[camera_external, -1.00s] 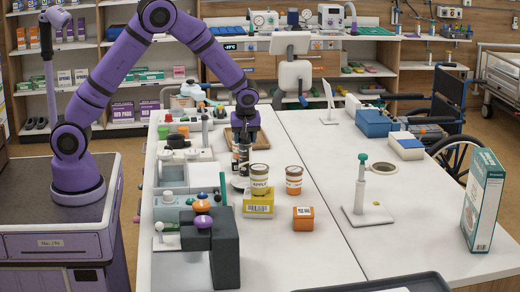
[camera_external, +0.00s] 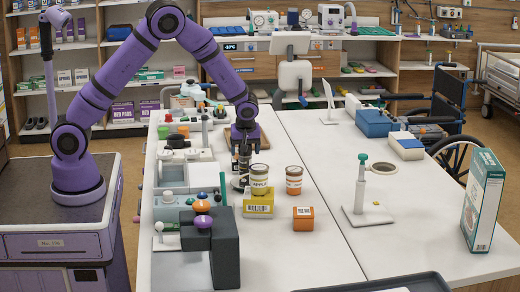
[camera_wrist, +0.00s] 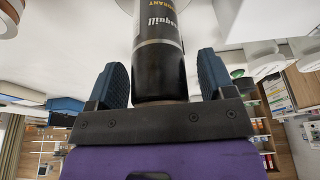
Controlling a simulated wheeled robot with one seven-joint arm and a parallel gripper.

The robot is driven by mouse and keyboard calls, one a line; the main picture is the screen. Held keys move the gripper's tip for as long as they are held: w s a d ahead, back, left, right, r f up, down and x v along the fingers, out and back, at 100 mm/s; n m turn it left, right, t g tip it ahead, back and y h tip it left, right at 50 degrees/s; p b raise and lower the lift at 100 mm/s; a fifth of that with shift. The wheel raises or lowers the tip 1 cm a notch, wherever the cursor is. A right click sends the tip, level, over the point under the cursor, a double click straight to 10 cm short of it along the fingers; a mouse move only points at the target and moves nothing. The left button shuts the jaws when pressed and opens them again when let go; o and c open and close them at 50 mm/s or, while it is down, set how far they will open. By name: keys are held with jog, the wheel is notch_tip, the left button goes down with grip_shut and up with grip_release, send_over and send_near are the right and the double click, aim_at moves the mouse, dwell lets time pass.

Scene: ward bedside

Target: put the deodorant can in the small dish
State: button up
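The deodorant can (camera_external: 243,167) is dark and upright, below my gripper (camera_external: 244,152), at the left side of the white table. In the wrist view the can (camera_wrist: 160,65) is black with a pale band and yellow print, and it lies between the two blue finger pads of my gripper (camera_wrist: 165,80). The fingers look closed about its upper part, though a narrow gap seems to show on the right. The small dish (camera_external: 237,184) is a pale round rim right under the can, mostly hidden by it. I cannot tell whether the can's base touches the dish.
A cream jar (camera_external: 259,180) on a yellow box (camera_external: 258,203) stands close to the right of the can. A dark grey block (camera_external: 224,250) stands in front.

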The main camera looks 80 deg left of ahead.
jog(key=s+d+r+m+t+h, duration=0.1)
jog(key=s+d+r+m, duration=0.15)
jog(key=r, duration=0.75)
jog(key=s+d+r+m, duration=0.1)
jog(key=s+d+r, duration=0.3)
jog(key=r, duration=0.7)
jog(key=s+d+r+m+t, duration=0.1)
jog(key=s+d+r+m, duration=0.2)
jog(key=s, duration=0.7)
jog(key=s+d+r+m+t+h, duration=0.1)
jog(key=s+d+r+m, duration=0.2)
jog(key=s+m, duration=0.3)
jog(key=s+d+r+m+t+h, duration=0.1)
jog(key=s+d+r+m+t, duration=0.1)
jog(key=s, duration=1.2)
jog(key=d+r+m, duration=0.1)
jog(key=d+m, duration=0.1)
jog(key=m, duration=0.1)
jog(key=shift+s+r, duration=0.3)
jog(key=shift+r, duration=0.05)
